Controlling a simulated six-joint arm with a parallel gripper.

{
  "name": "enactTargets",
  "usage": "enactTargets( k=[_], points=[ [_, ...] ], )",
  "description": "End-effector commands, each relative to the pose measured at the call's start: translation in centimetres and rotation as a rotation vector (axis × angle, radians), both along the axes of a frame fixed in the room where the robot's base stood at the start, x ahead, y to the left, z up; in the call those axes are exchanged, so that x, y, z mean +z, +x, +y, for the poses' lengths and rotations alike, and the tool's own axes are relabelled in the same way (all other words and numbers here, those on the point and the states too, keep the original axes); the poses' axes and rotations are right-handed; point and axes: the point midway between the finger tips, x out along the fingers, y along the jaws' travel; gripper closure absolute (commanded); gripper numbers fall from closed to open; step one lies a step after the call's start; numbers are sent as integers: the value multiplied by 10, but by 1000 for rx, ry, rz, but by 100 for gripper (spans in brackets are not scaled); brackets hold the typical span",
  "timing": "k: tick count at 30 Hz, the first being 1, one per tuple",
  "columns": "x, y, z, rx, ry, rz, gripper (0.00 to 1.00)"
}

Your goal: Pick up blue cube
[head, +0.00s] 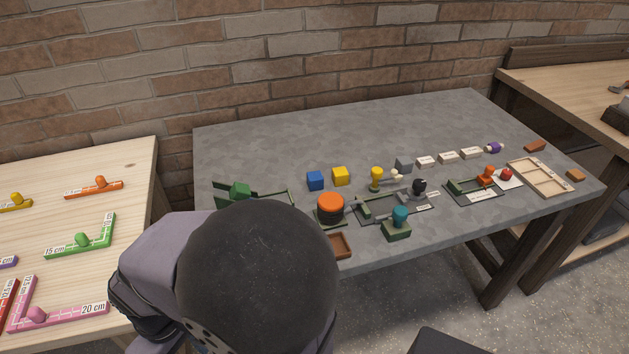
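A small blue cube (315,180) sits on the grey table (290,135), left of a yellow cube (341,176) with a small gap between them. An orange-topped round block (330,207) stands in front of the two cubes. My gripper is not in view. A large dark rounded shape and a grey-purple arm part fill the lower middle of the head view, which I take to be my own arm. They hide the front left part of the table.
Several coloured fixtures, including a green one (240,192) and a teal-topped one (399,220), crowd the table's front. A wooden tray (541,176) lies at the right. The back of the table is clear. A light wooden table (50,190) stands left, with coloured measuring pieces.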

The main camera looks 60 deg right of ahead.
Motion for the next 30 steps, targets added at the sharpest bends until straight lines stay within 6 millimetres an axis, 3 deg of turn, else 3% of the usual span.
enactTargets(
  k=[2, 4, 5, 17, 23, 30],
  points=[
    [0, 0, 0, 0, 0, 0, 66],
    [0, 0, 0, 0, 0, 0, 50],
    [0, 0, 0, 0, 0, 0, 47],
    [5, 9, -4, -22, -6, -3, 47],
    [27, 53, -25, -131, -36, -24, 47],
    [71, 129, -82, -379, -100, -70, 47]
  ],
)
